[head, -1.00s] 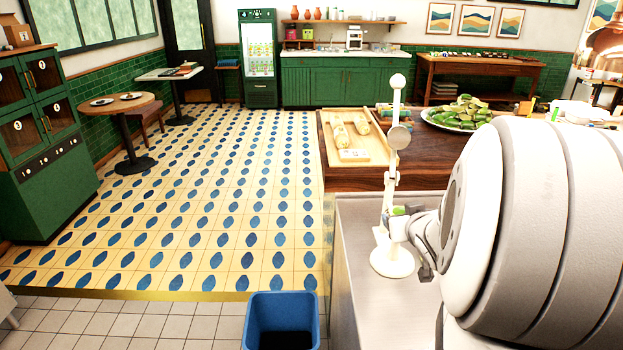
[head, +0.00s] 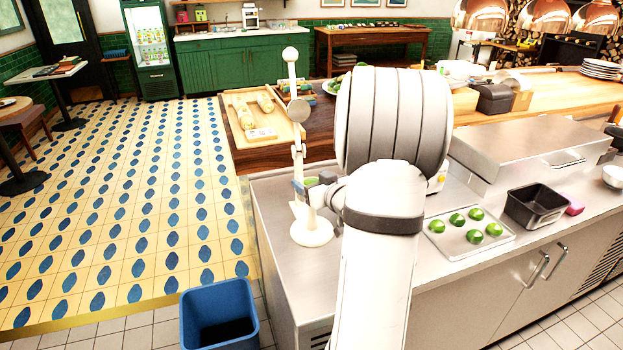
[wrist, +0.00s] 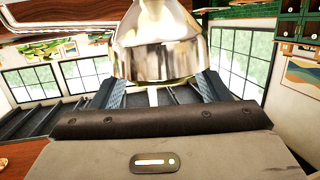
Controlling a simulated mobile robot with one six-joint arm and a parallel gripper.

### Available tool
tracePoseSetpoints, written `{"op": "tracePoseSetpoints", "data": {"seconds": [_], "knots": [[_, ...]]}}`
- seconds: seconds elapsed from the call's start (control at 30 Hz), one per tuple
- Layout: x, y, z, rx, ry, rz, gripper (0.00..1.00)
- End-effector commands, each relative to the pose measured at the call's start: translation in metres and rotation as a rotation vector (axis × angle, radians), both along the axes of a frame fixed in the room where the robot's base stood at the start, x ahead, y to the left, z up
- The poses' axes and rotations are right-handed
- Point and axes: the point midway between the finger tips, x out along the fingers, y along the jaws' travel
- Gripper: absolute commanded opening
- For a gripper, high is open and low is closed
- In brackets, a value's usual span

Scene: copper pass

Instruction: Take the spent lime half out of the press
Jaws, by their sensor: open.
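The press (head: 312,232) is a pale upright stand with a round base and a raised lever, at the left end of the steel counter. The spent lime half (head: 311,181) shows as a small green patch at the press's middle, partly hidden by my gripper. My gripper (head: 306,187) is open at that height, beside the press. In the wrist view its two fingers (wrist: 160,88) stand left and right below a shiny metal cup of the press (wrist: 158,45). A thin yellow-green edge shows under the cup. Contact with the lime cannot be told.
A blue bin (head: 219,314) stands on the floor left of the counter. A wooden tray (head: 265,133) lies behind the press. A tray of whole limes (head: 452,243) and a dark metal pan (head: 537,208) are to the right.

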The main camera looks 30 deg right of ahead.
Motion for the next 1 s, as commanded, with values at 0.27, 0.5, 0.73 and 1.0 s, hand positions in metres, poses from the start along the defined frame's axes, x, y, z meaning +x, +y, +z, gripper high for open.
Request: {"op": "tracePoseSetpoints", "data": {"seconds": [0.27,0.5,0.73,1.0], "knots": [[0.0058,-0.0001,-0.0012,-0.001,0.0,0.0,0.69],[0.0057,0.0002,-0.0011,-0.001,0.0,0.0,0.51],[0.0057,0.0004,-0.0011,-0.001,0.0,0.001,0.35],[0.0059,0.0006,0.0024,-0.002,-0.001,0.001,0.35]]}}
